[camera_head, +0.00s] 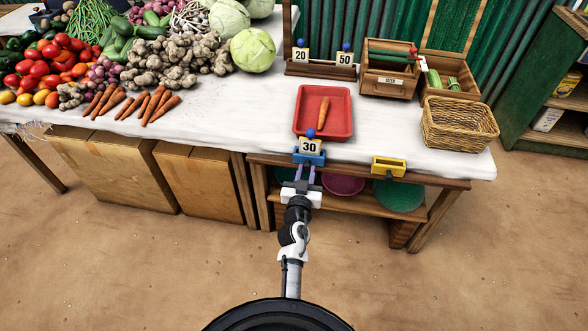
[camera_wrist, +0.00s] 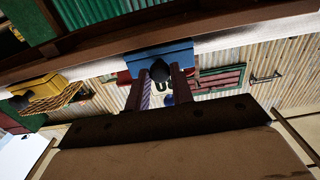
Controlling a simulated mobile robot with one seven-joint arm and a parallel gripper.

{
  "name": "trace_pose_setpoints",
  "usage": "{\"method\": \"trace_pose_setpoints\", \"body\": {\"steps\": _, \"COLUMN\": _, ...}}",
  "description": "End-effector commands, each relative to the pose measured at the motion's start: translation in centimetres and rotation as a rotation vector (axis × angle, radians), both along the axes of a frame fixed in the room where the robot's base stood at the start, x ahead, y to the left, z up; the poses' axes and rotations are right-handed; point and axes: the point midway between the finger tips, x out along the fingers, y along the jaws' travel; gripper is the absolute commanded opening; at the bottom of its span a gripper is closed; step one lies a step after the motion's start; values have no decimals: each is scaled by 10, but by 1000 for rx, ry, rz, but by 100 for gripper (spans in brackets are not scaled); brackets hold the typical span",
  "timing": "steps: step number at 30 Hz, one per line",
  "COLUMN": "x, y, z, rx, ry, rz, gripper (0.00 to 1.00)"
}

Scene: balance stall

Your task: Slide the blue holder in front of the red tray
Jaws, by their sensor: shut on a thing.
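The blue holder (camera_head: 315,158) sits at the table's front edge, directly in front of the red tray (camera_head: 336,131). A card reading 30 (camera_head: 310,147) with a blue ball on top stands in it. A carrot (camera_head: 324,115) lies in the tray. My gripper (camera_head: 305,169) reaches the holder from the front. In the wrist view, which looks upside down, my gripper (camera_wrist: 161,76) is shut on the dark knob (camera_wrist: 160,70) of the blue holder (camera_wrist: 160,54). The knob is hidden in the head view.
A yellow holder (camera_head: 388,166) without a card sits on the same edge to the right. A wicker basket (camera_head: 462,124) and wooden box (camera_head: 389,82) stand behind it. A wooden rack (camera_head: 320,69) holds cards 20 and 50. Vegetables cover the table's left part.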

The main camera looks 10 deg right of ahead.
Motion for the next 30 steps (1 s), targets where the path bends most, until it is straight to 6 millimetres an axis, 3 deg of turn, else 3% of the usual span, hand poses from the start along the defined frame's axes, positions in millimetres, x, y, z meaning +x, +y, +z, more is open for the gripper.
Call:
{"method": "trace_pose_setpoints", "body": {"steps": 6, "x": -2, "y": -10, "z": 2, "rx": 0, "ry": -3, "rz": -1, "gripper": 0}}
{"method": "trace_pose_setpoints", "body": {"steps": 22, "x": -3, "y": -13, "z": 2, "rx": -1, "ry": -4, "rz": 0, "gripper": 0}}
{"method": "trace_pose_setpoints", "body": {"steps": 23, "x": -3, "y": -13, "z": 2, "rx": -1, "ry": -4, "rz": 0, "gripper": 26}}
{"method": "trace_pose_setpoints", "body": {"steps": 27, "x": -3, "y": -13, "z": 2, "rx": -1, "ry": -3, "rz": 0, "gripper": 44}}
{"method": "trace_pose_setpoints", "body": {"steps": 30, "x": -3, "y": -13, "z": 1, "rx": -1, "ry": -2, "rz": 0, "gripper": 45}}
